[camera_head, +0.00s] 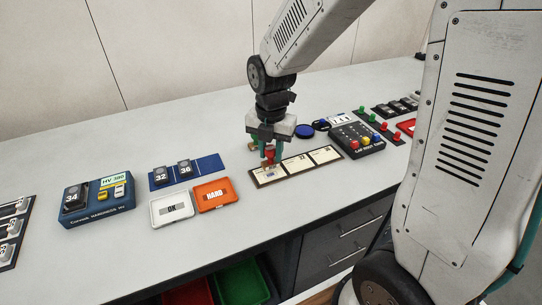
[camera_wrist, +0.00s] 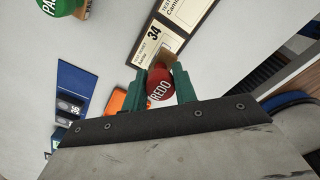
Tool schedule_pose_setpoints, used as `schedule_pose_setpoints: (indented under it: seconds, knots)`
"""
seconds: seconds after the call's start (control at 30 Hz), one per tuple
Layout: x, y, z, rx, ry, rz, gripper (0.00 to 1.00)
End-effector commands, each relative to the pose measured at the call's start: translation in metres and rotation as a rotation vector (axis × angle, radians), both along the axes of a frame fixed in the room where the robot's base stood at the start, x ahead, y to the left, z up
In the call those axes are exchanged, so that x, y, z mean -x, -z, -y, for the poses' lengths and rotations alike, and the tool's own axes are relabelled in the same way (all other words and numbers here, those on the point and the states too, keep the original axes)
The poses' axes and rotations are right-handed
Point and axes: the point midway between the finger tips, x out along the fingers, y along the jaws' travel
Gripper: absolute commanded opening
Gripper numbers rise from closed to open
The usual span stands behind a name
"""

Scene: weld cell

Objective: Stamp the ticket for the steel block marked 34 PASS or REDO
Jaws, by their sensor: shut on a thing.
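My gripper (camera_head: 268,158) is shut on the red-topped REDO stamp (camera_wrist: 159,84). The stamp also shows between the fingers in the head view (camera_head: 269,153). It is over the ticket marked 34 (camera_wrist: 149,47), at the left end of the dark ticket holder (camera_head: 283,177). I cannot tell whether its base touches the ticket. The green-topped PASS stamp (camera_wrist: 58,6) is at the wrist view's top left. The steel block marked 34 (camera_head: 73,197) sits in the blue hardness tester (camera_head: 110,208), whose display (camera_head: 114,180) reads HV 380.
Blocks 32 (camera_head: 161,175) and 36 (camera_head: 184,170) stand on a blue mat (camera_head: 210,166). A white OK tray (camera_head: 158,221) and an orange HARD tray (camera_head: 231,205) lie in front. A blue round pad (camera_head: 303,131) and a button box (camera_head: 366,151) are right of my gripper.

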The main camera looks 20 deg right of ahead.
Motion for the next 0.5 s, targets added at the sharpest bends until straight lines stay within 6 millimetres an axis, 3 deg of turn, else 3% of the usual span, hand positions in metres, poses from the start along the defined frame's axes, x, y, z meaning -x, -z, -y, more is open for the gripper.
schedule_pose_setpoints:
  seconds: [0.5]
  knots:
    - [0.0,-0.036,0.0,0.0,0.0,0.0,0.13]
